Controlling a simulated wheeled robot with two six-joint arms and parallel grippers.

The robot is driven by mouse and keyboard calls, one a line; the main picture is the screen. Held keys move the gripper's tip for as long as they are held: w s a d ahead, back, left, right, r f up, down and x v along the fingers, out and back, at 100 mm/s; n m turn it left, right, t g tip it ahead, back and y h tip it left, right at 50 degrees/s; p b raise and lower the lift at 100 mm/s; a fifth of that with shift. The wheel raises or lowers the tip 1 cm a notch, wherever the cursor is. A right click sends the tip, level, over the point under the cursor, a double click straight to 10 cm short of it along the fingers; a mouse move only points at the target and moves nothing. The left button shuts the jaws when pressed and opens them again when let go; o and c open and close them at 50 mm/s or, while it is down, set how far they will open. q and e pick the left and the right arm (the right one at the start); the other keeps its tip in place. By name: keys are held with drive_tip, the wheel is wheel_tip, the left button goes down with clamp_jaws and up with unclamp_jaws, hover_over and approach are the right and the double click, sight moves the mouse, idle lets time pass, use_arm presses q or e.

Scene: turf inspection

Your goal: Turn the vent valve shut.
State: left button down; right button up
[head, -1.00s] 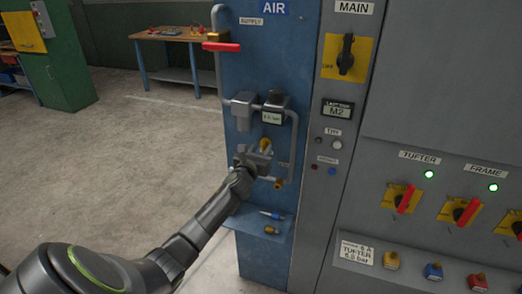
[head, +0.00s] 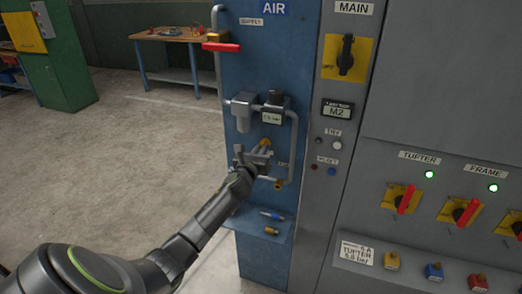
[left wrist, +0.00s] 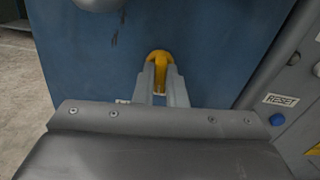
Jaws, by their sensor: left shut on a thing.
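The vent valve's yellow handle (head: 265,143) sits on the blue air panel (head: 253,75), below the gauge. My left gripper (head: 262,150) reaches it from the front and is shut on it. In the left wrist view the yellow handle (left wrist: 160,57) shows between the two grey fingers (left wrist: 161,78). The fingers and the gripper body hide its lower part and much of the valve body. I cannot tell the handle's exact angle. My right gripper is not in view.
A red supply lever (head: 221,46) is above left. Grey pipes (head: 294,145) run close to the right of the gripper. A small ledge (head: 258,225) with fittings lies below. The switch cabinet (head: 440,90) stands at right. Open floor (head: 110,160) is at left.

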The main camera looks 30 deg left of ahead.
use_arm(q)
drive_tip(key=shift+a+f+n+b, duration=0.1)
drive_tip(key=shift+n+b, duration=0.9)
drive_tip(key=shift+n, duration=3.1)
drive_tip(key=shift+a+f+n+b, duration=0.1)
drive_tip(key=shift+n+b, duration=0.85)
drive_tip(key=shift+n, duration=3.45)
drive_tip(key=c, duration=1.5)
unclamp_jaws()
drive_tip(key=shift+s, duration=0.1)
drive_tip(key=b+v, duration=0.2)
drive_tip(key=v, duration=1.5)
drive_tip(key=shift+s+d+b, duration=0.15)
drive_tip(key=shift+b, duration=0.15)
